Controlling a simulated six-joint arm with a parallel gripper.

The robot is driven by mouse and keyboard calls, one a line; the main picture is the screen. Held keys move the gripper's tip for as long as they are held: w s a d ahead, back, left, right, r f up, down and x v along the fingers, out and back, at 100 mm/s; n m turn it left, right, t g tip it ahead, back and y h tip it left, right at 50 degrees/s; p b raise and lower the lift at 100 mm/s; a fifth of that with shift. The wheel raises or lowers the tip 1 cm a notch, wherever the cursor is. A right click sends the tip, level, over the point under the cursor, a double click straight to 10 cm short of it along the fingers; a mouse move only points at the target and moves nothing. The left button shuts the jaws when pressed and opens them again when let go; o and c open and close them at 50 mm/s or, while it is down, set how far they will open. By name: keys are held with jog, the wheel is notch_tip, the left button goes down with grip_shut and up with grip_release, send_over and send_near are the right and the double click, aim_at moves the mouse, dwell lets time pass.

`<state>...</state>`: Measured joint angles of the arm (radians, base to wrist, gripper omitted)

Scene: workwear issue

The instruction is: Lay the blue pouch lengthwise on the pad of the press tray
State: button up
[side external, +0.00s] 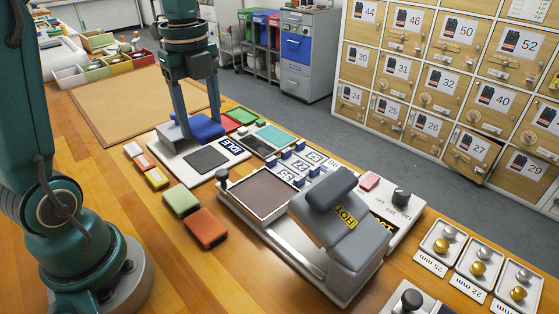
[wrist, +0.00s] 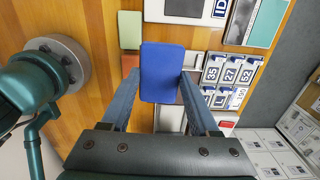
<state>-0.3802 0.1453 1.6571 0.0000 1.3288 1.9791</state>
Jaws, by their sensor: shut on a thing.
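The press tray (side external: 228,203) has a bare brown pad (side external: 264,192) and a black knob at one corner. In the wrist view the pouch and fingers hide much of the tray.
Green (side external: 182,200) and orange (side external: 208,229) pouches lie on the table left of the tray. The ID plate (side external: 198,160) and number tiles (side external: 300,167) sit behind the tray. A control box (side external: 399,213) stands right of the press.

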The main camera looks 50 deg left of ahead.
jog(key=shift+w+a, duration=0.35)
jog(key=shift+a, duration=0.05)
jog(key=shift+w+d+f, duration=0.1)
jog(key=shift+w+f, duration=0.05)
jog(key=shift+f, duration=0.1)
send_over(264, 193)
notch_tip(264, 193, down, 7)
jog(key=shift+r, duration=0.1)
jog(key=shift+f, duration=2.05)
jog(key=shift+f, duration=0.15)
jog(key=o, duration=1.3)
jog(key=shift+o, duration=0.2)
